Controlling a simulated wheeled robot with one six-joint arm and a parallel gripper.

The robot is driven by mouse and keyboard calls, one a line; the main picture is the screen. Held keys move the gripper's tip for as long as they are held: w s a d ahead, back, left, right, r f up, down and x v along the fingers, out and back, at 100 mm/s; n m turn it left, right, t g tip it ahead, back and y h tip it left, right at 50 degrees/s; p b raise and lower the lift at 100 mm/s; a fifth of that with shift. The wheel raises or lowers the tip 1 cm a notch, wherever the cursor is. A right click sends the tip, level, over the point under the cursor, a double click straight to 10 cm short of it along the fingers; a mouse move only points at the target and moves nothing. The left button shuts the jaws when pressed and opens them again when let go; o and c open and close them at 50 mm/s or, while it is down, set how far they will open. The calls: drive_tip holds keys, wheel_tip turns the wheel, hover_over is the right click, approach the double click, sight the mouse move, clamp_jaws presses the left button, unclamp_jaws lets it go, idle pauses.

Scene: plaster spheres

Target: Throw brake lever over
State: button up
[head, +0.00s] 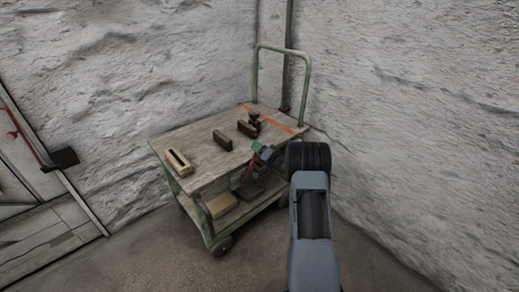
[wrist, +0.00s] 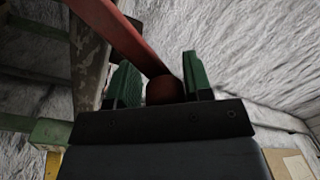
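The brake lever (head: 249,172) is a thin red bar rising at the near right side of a trolley. In the wrist view the red lever arm (wrist: 128,37) runs from the upper left down to a round dark red knob (wrist: 165,90). My gripper (head: 263,151) is at the upper end of the lever, beside the trolley top's near edge. In the wrist view the green fingers of my gripper (wrist: 163,84) stand one on each side of the knob. The fingertips hide part of the lever in the head view.
The trolley (head: 200,171) has a wooden top, green frame and tall handle. Dark blocks (head: 222,140) and a slotted wooden block (head: 178,163) stand on top. A lower shelf holds a box (head: 221,205). Rough white walls close in behind and to the right. Floor is clear in front.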

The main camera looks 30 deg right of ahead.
drive_tip(key=shift+o, duration=1.2)
drive_tip(key=shift+d+r, duration=0.15)
drive_tip(key=shift+s+d, duration=0.15)
drive_tip(key=shift+s, duration=0.2)
drive_tip(key=p+v, duration=0.2)
drive_tip(key=v, duration=1.1)
